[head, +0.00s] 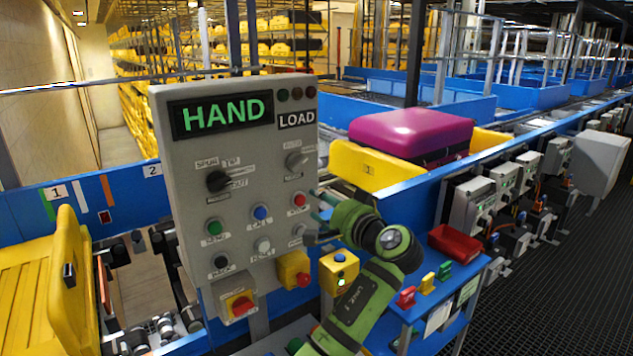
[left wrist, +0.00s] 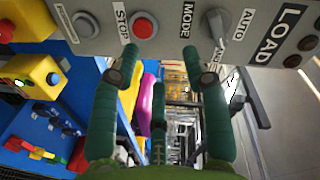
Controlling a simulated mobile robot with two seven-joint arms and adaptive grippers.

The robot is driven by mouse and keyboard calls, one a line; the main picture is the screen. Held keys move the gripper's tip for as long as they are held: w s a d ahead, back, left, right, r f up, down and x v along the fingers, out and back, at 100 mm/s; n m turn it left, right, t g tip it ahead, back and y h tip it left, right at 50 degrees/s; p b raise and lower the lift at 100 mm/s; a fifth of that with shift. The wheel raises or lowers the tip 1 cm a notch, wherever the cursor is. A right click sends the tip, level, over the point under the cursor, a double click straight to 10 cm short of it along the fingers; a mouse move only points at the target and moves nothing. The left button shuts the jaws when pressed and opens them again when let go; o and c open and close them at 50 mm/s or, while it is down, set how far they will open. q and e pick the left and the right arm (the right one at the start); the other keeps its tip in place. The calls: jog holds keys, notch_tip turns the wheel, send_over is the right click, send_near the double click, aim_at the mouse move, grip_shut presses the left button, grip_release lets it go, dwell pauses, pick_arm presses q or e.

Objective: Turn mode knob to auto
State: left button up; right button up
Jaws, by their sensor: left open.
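The grey control panel (head: 235,140) has a lit display (head: 221,114) reading HAND in green. The mode knob (head: 296,160) is a grey rotary knob at the panel's upper right, under the LOAD plate. In the left wrist view the knob (left wrist: 216,32) sits between the MODE and AUTO labels, with a partly hidden label below; its exact pointing is hard to tell. My left gripper (head: 317,216) is at the panel's lower right, below the knob. Its green fingers (left wrist: 160,62) are spread and empty, with one fingertip near the knob; contact cannot be judged. My right gripper is not in view.
A black selector (head: 217,181) and several push buttons share the panel. A red stop button (left wrist: 144,26) lies close to my fingers. A yellow button box (head: 339,272) and red bin (head: 455,243) are near my arm. A magenta case (head: 412,133) lies in a yellow tray (head: 374,167).

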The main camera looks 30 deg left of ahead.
pick_arm(q)
jog(key=n+y, duration=0.1)
send_near(301, 165)
jog(key=a, duration=0.2)
jog(key=p+x, duration=0.2)
jog(key=x, duration=0.1)
jog(key=p+x, duration=0.2)
jog(key=x, duration=0.1)
jog(key=shift+w+d+f, duration=0.1)
jog(key=shift+w, duration=0.35)
jog(key=shift+w+a+f+p, duration=0.1)
jog(key=shift+a+f+p, duration=0.05)
jog(key=shift+a+p, duration=0.2)
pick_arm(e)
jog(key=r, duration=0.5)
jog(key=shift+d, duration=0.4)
pick_arm(q)
grip_shut()
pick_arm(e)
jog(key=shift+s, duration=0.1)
